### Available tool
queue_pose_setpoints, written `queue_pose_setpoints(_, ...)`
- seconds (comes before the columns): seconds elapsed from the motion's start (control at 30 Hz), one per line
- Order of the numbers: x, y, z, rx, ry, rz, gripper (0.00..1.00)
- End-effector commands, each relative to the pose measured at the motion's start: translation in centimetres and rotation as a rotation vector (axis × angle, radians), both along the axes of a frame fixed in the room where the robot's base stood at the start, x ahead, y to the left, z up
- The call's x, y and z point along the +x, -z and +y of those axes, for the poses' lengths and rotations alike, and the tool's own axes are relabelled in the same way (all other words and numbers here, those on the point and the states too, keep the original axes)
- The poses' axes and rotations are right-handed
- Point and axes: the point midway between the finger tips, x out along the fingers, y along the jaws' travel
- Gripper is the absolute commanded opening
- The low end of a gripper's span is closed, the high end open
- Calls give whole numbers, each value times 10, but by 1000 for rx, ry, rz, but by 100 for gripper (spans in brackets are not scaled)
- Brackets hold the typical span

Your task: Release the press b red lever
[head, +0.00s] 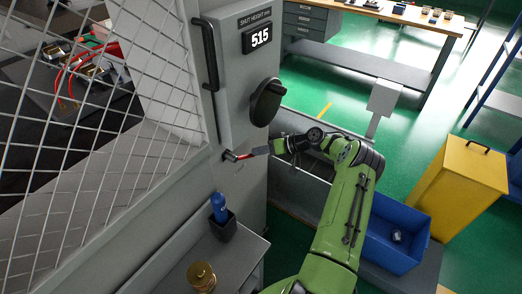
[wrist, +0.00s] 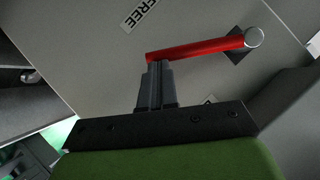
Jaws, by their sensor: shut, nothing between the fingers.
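The red lever (head: 243,155) sits on the grey press front, below a black rotary handle. In the wrist view the red lever (wrist: 200,48) runs from a round silver end at the upper right to its free end just above my fingertips, tilted slightly. My gripper (wrist: 157,66) is shut and empty, its fingertips at or very close to the lever's free end; I cannot tell whether they touch. In the head view my gripper (head: 266,150) reaches in from the right to the lever.
A black rotary handle (head: 267,102) and a display reading 515 (head: 261,37) are above the lever. A mesh guard (head: 90,120) stands at left. A grey shelf with a blue bottle (head: 219,207) and brass part (head: 202,276) is below. A blue bin (head: 395,235) is at right.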

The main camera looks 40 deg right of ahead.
Motion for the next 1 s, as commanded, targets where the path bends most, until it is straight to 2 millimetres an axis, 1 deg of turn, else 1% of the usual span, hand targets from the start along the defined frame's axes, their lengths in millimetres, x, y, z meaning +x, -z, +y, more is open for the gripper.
queue_pose_setpoints(0.03,0,11,1,44,2,10,0)
queue_pose_setpoints(0.4,-7,44,21,377,1,128,0)
queue_pose_setpoints(0.7,-13,58,40,601,-1,207,0)
queue_pose_setpoints(1.0,-17,64,52,732,-1,253,0)
